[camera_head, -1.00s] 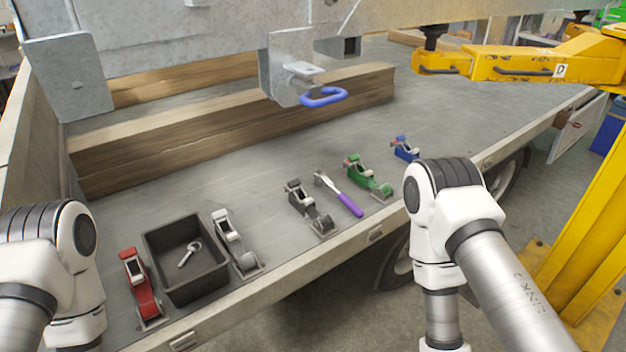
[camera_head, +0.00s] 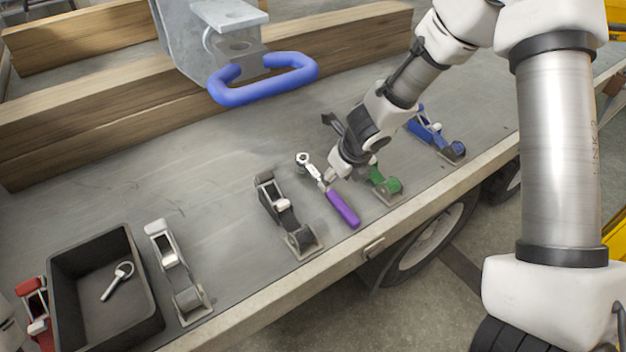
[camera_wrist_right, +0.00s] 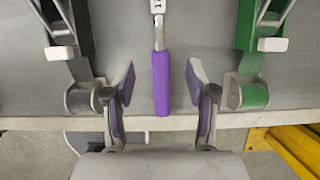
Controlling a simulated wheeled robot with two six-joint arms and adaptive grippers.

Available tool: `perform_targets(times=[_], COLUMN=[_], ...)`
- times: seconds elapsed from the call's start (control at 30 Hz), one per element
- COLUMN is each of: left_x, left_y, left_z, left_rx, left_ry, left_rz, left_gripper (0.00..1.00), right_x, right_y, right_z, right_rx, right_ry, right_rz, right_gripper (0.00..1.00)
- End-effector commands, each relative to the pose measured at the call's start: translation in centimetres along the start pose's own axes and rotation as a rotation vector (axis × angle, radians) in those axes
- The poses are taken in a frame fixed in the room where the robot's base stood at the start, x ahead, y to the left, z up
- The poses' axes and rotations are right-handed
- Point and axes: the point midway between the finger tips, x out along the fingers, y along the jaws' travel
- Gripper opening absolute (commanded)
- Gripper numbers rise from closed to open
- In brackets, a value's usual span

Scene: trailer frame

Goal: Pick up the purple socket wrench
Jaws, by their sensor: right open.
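The purple socket wrench (camera_head: 343,208) lies on the grey trailer deck between a dark clamp and a green clamp. Its metal head points away from the deck's front edge. It also shows in the right wrist view (camera_wrist_right: 161,85), purple handle upright in the middle. My right gripper (camera_head: 333,180) is over the wrench, near where handle and shaft meet. In the right wrist view my right gripper (camera_wrist_right: 160,78) is open, one finger on each side of the handle, with gaps between. Height above the deck is hard to tell. My left gripper is not in view.
The green clamp (camera_head: 390,188) and the dark clamp (camera_head: 285,212) flank the wrench. A blue clamp (camera_head: 437,135) stands to the right. A black bin (camera_head: 62,262) holding a small metal part is at lower left. A blue ring (camera_head: 262,92) hangs above the deck.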

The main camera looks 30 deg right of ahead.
Motion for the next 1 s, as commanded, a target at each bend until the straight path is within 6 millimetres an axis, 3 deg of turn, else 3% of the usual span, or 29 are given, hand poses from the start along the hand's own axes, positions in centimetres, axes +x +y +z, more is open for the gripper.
perform_targets(times=[0.4, 0.67, 0.83, 1.0], left_x=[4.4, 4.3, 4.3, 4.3], left_y=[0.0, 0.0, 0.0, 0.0], left_z=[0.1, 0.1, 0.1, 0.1], left_rx=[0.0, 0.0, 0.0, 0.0], left_ry=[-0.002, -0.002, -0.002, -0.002], left_rz=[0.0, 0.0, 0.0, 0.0], left_gripper=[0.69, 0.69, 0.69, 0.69], right_x=[6.9, 7.3, 7.3, 7.3], right_y=[-0.2, -0.1, -0.1, -0.1], right_z=[-0.7, -0.4, -0.4, -0.4], right_rx=[-0.009, -0.006, -0.006, -0.005], right_ry=[0.002, 0.002, 0.002, 0.002], right_rz=[-0.002, 0.0, 0.0, 0.0], right_gripper=[0.56, 0.56, 0.0, 0.0])
